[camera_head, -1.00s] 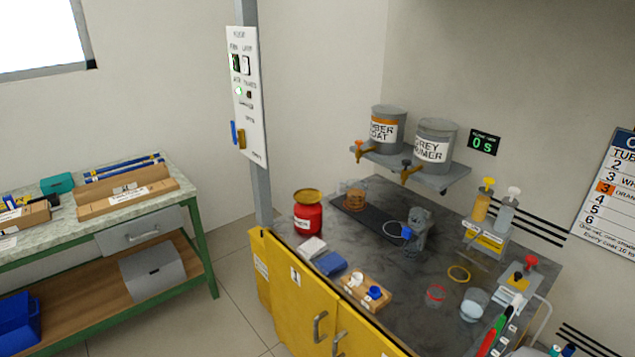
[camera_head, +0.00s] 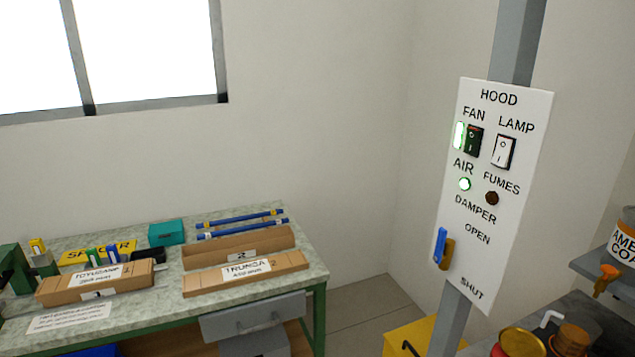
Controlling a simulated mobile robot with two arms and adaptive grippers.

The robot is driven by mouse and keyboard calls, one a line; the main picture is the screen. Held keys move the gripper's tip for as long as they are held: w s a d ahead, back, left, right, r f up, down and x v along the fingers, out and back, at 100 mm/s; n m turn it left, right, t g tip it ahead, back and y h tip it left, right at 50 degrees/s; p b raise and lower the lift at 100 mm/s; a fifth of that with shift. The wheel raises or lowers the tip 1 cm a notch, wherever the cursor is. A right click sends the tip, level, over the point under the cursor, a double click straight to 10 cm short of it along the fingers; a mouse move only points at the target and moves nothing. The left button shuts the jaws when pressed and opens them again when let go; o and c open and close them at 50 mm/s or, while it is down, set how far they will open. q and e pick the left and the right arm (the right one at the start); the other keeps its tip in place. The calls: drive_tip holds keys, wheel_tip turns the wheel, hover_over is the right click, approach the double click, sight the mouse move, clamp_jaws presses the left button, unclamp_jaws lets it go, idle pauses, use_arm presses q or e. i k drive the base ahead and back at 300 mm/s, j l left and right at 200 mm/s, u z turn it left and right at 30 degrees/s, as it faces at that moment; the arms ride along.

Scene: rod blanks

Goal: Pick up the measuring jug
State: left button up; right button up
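No gripper of mine shows in this view. At the bottom right, a brown-orange round vessel (camera_head: 575,338) with a pale bent piece like a handle (camera_head: 550,318) stands on the dark worktop. It is cut off by the lower edge, and I cannot tell for sure whether it is the measuring jug. No other jug shows.
A white hood panel (camera_head: 490,200) on a grey post (camera_head: 516,40) stands in front of the worktop. A red container with a yellow lid (camera_head: 522,343) is beside the post. A workbench (camera_head: 150,335) with cardboard trays is left.

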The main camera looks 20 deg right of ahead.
sight(566, 332)
drive_tip(key=i+z, duration=0.4)
drive_tip(key=i+j+z, duration=0.2)
drive_tip(key=i+z, duration=0.15)
drive_tip(key=i, duration=0.15)
drive_tip(key=i+j+z, duration=0.25)
drive_tip(key=i+z, duration=0.3)
drive_tip(key=z, duration=0.35)
drive_tip(key=i+j+z, duration=0.1)
drive_tip(key=z, duration=0.35)
drive_tip(key=i+j+z, duration=0.1)
drive_tip(key=z, duration=0.4)
drive_tip(key=j+z, duration=0.2)
drive_tip(key=z, duration=0.25)
drive_tip(key=i+j+z, duration=0.15)
drive_tip(key=z, duration=0.35)
drive_tip(key=i+j+z, duration=0.1)
drive_tip(key=j+z, duration=0.15)
drive_tip(key=z, duration=0.25)
drive_tip(key=j+z, duration=0.3)
drive_tip(key=z, duration=0.2)
drive_tip(key=j+z, duration=0.3)
drive_tip(key=z, duration=0.2)
drive_tip(key=i, duration=0.05)
